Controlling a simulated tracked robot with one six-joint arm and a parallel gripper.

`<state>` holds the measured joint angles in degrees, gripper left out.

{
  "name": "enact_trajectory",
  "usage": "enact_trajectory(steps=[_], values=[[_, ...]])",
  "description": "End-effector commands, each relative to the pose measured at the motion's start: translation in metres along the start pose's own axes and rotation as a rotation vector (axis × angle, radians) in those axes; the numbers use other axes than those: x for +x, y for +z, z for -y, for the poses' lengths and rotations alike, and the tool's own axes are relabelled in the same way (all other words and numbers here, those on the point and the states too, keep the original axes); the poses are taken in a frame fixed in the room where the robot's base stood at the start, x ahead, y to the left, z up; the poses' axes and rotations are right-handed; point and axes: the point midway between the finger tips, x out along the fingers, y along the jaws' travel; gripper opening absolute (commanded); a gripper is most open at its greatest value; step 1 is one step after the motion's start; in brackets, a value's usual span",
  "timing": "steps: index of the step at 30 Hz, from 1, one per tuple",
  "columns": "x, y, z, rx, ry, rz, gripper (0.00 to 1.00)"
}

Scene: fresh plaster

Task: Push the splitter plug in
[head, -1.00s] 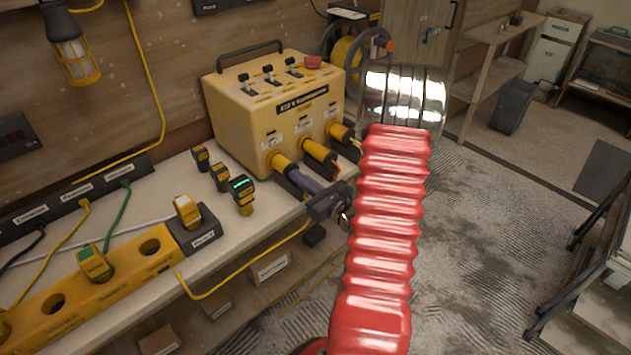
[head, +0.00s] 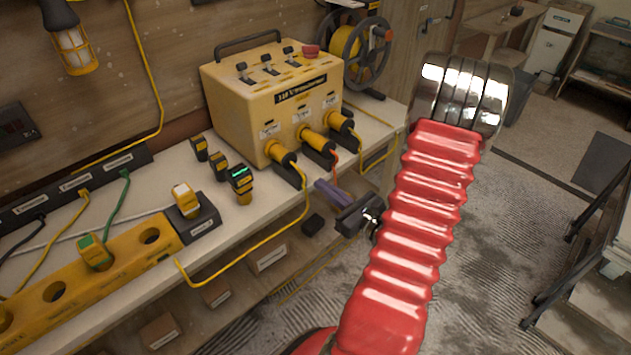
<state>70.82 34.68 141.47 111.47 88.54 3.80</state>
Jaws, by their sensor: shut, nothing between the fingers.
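The yellow transformer box (head: 247,122) stands on the bench with three sockets along its lower front. The left plug (head: 283,154) sits in the left socket, and its yellow cable runs down and back to the long yellow splitter block (head: 127,257) at lower left. A middle plug (head: 315,141) and a right plug (head: 340,122) sit in the other sockets. I cannot tell how deep each plug is seated. My gripper (head: 322,186) has greyish-purple fingers, shut and empty, in front of and apart from the plugs. My red arm hides the area behind it.
Small yellow-black devices (head: 219,166) stand on the bench left of the box. A black holder (head: 195,228) with a yellow item sits beside the splitter block. A cable reel (head: 352,50) stands behind the box. The floor at right is open, with steps at the right edge.

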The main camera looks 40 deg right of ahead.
Motion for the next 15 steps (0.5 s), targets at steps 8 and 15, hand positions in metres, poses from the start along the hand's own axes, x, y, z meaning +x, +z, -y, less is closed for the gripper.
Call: enact_trajectory(steps=[8,15], values=[[-0.026,0.0,0.0,0.0,-0.001,0.0,0.0],[-0.031,0.0,-0.001,0.0,0.002,0.0,0.0]])
